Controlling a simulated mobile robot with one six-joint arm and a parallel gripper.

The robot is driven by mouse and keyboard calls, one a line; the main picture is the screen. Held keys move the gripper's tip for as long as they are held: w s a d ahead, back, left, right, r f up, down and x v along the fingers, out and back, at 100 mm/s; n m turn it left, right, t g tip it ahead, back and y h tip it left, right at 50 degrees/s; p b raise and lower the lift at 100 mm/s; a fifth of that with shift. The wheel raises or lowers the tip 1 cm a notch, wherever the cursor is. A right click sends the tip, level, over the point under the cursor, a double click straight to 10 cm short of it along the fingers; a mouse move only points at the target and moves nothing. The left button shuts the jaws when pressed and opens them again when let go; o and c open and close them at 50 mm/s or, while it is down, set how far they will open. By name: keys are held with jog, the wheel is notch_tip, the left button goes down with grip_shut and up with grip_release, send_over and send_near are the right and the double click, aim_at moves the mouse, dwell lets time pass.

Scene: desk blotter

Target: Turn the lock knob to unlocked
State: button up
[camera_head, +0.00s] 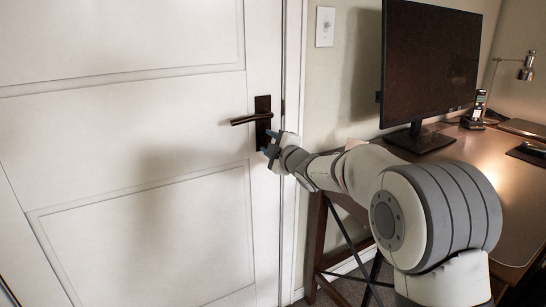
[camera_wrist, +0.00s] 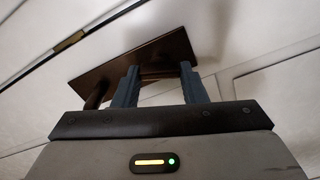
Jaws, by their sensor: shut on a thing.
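A white door carries a dark lock plate (camera_head: 262,106) with a lever handle (camera_head: 240,120) pointing left. My gripper (camera_head: 268,143) is at the lower part of this plate, below the lever. In the wrist view the two blue-grey fingers of my gripper (camera_wrist: 160,85) are shut on the small dark lock knob (camera_wrist: 159,74), one on each side of it. The dark plate (camera_wrist: 105,72) lies behind them, and part of the lever (camera_wrist: 96,100) shows to the left. The knob is hidden by my gripper in the head view. Its turn angle cannot be made out.
The white door (camera_head: 140,130) fills the left side and looks closed against its frame (camera_head: 294,80). A light switch (camera_head: 325,27) is on the wall.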

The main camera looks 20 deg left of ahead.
jog(key=shift+a+n+b, duration=0.1)
jog(key=shift+n+b, duration=1.75)
jog(key=shift+n, duration=0.15)
jog(key=shift+r, duration=0.1)
jog(key=o, duration=1)
jog(key=p+v, duration=0.1)
jog(key=v, duration=0.7)
